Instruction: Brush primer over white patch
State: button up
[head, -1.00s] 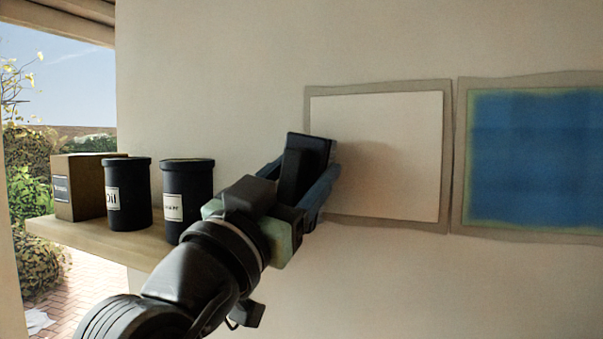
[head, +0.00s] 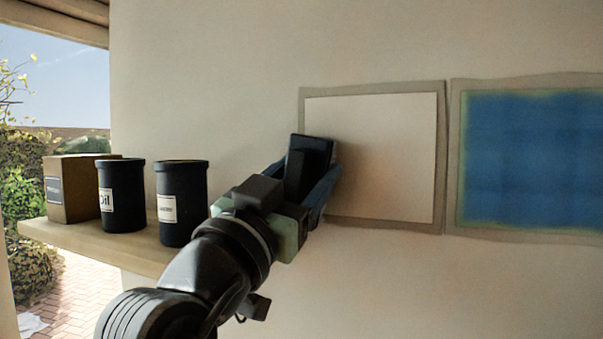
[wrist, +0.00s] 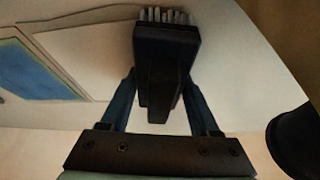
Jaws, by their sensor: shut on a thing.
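The white patch (head: 385,150) is a pale square with a grey border on the wall, right of centre in the head view. It also shows in the wrist view (wrist: 85,50). My gripper (head: 318,195) is shut on a dark brush (head: 311,150) at the patch's left side. In the wrist view the brush (wrist: 166,45) stands between the two fingers, its pale bristles pointing away from me. The brush covers part of the patch's left edge in the head view. I cannot tell whether the bristles touch the wall. No primer is clearly visible on the patch.
A blue patch (head: 530,155) is on the wall to the right. A wooden shelf (head: 90,240) at left holds a brown box (head: 75,190), a black can marked Oil (head: 122,195) and another labelled black can (head: 181,205). The wall below the patches is clear.

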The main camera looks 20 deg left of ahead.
aim_at(294, 148)
jog(key=shift+s+d+p, duration=0.15)
jog(key=shift+d+p, duration=0.1)
jog(key=shift+d, duration=3.2)
jog(key=shift+s+d+p, duration=0.1)
jog(key=shift+d+p, duration=0.15)
jog(key=shift+d, duration=3.2)
jog(key=shift+a+r+p, duration=0.15)
jog(key=shift+r+p, duration=0.7)
jog(key=shift+r, duration=0.25)
jog(key=shift+w+a+f+b, duration=0.1)
jog(key=shift+a+b, duration=0.2)
jog(key=shift+a, duration=1.3)
jog(key=shift+a+f+b, duration=0.1)
jog(key=shift+a+b, duration=0.2)
jog(key=shift+a, duration=1.3)
jog(key=shift+w+a+r+b, duration=0.1)
jog(key=shift+a+b, duration=0.35)
jog(key=shift+a, duration=1.45)
jog(key=shift+w+a+b, duration=0.1)
jog(key=shift+a+b, duration=0.35)
jog(key=shift+a, duration=1.4)
jog(key=shift+d+r+p, duration=0.1)
jog(key=shift+r+p, duration=0.6)
jog(key=shift+r, duration=0.35)
jog(key=shift+s+d+f, duration=0.1)
jog(key=shift+d, duration=2.6)
jog(key=shift+s+d, duration=0.1)
jog(key=shift+d, duration=2.55)
